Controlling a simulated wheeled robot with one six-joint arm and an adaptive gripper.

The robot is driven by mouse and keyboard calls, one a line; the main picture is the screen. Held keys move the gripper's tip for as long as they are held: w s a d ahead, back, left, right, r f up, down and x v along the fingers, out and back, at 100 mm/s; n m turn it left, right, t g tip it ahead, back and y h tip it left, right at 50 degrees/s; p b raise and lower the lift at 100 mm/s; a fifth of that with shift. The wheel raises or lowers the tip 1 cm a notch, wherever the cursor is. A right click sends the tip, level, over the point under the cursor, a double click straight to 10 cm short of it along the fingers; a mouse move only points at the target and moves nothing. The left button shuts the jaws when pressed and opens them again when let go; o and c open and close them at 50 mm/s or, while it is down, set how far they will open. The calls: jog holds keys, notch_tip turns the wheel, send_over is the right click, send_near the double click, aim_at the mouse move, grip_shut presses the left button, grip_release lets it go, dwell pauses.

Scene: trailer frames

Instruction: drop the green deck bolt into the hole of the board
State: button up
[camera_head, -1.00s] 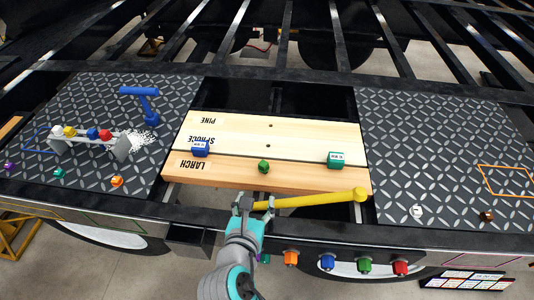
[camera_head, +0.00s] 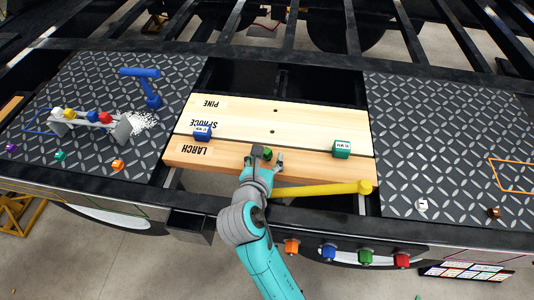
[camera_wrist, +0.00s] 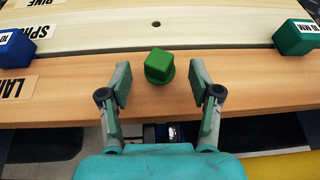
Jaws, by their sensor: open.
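The green deck bolt (camera_head: 267,153) has a square head on a round flange and sits at the front LARCH board (camera_head: 310,170). In the wrist view the bolt (camera_wrist: 158,66) appears upright; whether its shank is in a hole is hidden beneath the flange. My gripper (camera_head: 264,158) is open, its fingers (camera_wrist: 158,84) reaching to either side of the bolt with gaps on both sides. Behind lie the SPRUCE board (camera_head: 300,140) and PINE board (camera_head: 300,115), each showing a dark hole. The wrist view shows one hole (camera_wrist: 156,24) just behind the bolt.
A blue block (camera_head: 202,132) and a teal-green block (camera_head: 341,149) stand on the boards to either side. A yellow bar (camera_head: 315,193) lies along the front. Several coloured bolts (camera_head: 329,251) line the front rail.

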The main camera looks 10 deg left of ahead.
jog(key=shift+x, duration=1.1)
grip_shut()
jog(key=shift+r, duration=0.15)
notch_tip(320, 180, up, 10)
jog(key=shift+f, duration=0.35)
